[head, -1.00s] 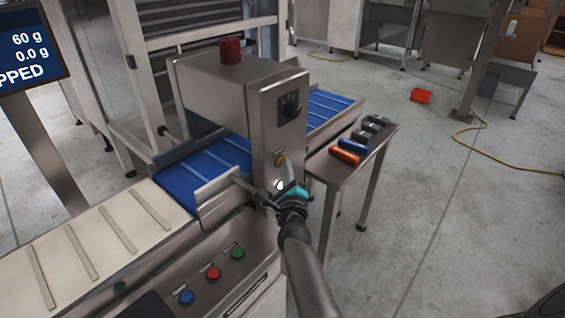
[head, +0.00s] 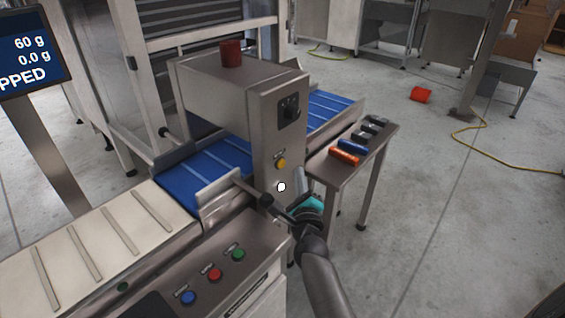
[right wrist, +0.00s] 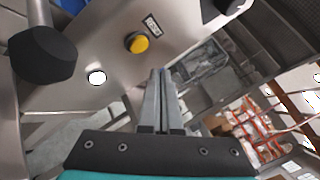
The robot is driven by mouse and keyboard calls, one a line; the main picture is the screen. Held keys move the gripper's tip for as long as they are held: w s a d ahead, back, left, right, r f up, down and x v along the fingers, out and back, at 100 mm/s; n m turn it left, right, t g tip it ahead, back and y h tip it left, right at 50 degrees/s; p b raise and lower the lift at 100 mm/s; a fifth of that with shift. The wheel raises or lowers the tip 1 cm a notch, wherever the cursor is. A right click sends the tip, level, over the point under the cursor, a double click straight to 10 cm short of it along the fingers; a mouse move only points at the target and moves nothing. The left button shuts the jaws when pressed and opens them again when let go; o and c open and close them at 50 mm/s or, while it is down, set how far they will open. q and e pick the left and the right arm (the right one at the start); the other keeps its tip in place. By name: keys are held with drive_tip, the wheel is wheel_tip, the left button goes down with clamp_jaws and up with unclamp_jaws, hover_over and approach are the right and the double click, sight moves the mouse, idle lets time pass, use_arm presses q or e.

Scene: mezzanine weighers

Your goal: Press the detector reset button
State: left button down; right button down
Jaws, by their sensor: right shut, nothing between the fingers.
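The detector (head: 230,95) is a grey metal arch over the blue conveyor belt. The right wrist view shows the yellow button (right wrist: 137,42) beside a small label, uncovered. My right gripper (head: 299,178) is shut and empty, to the right of and slightly below the button. In the right wrist view its fingertips (right wrist: 158,75) are apart from the button. My left gripper is not in view.
A control panel (head: 222,270) with blue, red and green buttons stands in front. A black-ended post (head: 266,200) is close left of my gripper. A small side table (head: 340,168) with several coloured objects is at the right. Open floor lies farther right.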

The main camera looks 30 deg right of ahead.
drive_tip(key=shift+s+d, duration=0.25)
drive_tip(key=shift+s, duration=0.3)
drive_tip(key=shift+s+d, duration=0.2)
drive_tip(key=shift+s, duration=0.35)
